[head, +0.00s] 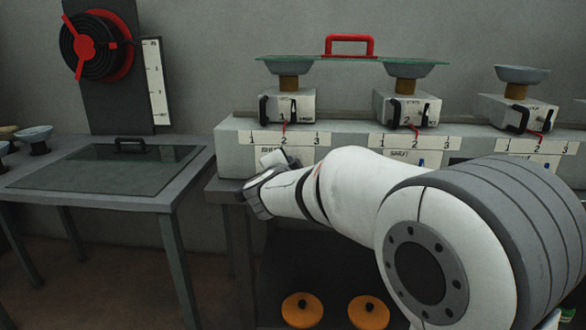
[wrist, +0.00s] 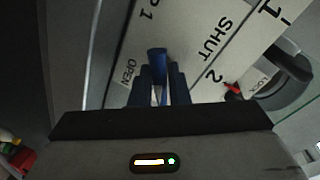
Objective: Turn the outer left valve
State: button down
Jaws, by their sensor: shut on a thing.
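A blue valve handle (wrist: 157,56) shows in the wrist view, in front of a white label panel (wrist: 190,55) printed with OPEN and SHUT. The handle stands between the two fingers of my gripper (wrist: 161,75), which is shut on it. The word OPEN is just left of the handle and SHUT is up and to the right of it. In the head view my wrist (head: 268,185) is at the left end of the grey bench unit and hides the left valve. Another blue valve handle (head: 421,162) shows further right.
Several white scale boxes (head: 290,106) with bowls stand on the grey bench unit (head: 345,132). A red-handled glass plate (head: 350,59) spans two bowls. A side table (head: 180,170) with a glass panel stands left. Orange discs (head: 302,309) lie below my arm.

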jog(key=m+b, duration=0.1)
jog(key=m, duration=0.1)
jog(key=m+y+b, duration=0.1)
jog(key=m+b, duration=0.1)
jog(key=shift+d+f+m+y, duration=0.1)
jog(key=shift+f+m+y, duration=0.2)
jog(key=shift+f+m, duration=0.1)
dwell(0.5)
jog(key=c, duration=1.5)
grip_release()
jog(key=shift+r, duration=0.1)
jog(key=shift+s+r, duration=0.1)
jog(key=shift+s+r, duration=0.1)
jog(key=shift+s, duration=0.25)
jog(key=s, duration=0.2)
jog(key=s+p, duration=0.1)
jog(key=s, duration=0.1)
jog(key=s+r+p, duration=0.1)
jog(key=s, duration=0.1)
jog(key=shift+s+r, duration=0.1)
jog(key=shift+s, duration=0.3)
